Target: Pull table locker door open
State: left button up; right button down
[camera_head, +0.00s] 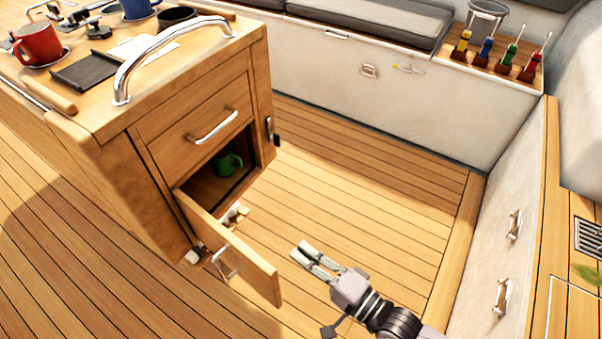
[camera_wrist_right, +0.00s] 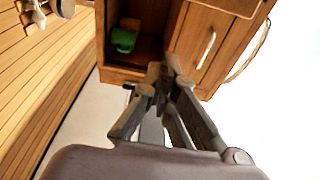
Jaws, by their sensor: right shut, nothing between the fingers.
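The table locker door (camera_head: 232,247) in the head view is swung open, hinged at its left side, with a metal handle (camera_head: 225,262) on its outer face. Inside the open locker (camera_head: 204,184) stands a green mug (camera_head: 228,164), which also shows in the right wrist view (camera_wrist_right: 124,39). My right gripper (camera_head: 302,251) is shut and empty, to the right of the open door and apart from it in the head view. In the right wrist view its closed fingertips (camera_wrist_right: 163,70) appear in front of the locker. My left gripper is not in view.
A closed drawer (camera_head: 195,122) with a metal handle sits above the locker. The tabletop carries a red mug (camera_head: 38,44) and a curved metal rail (camera_head: 165,50). The wooden floor (camera_head: 365,200) right of the table is largely clear. A white locker wall (camera_head: 503,260) stands at right.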

jog(key=v, duration=1.2)
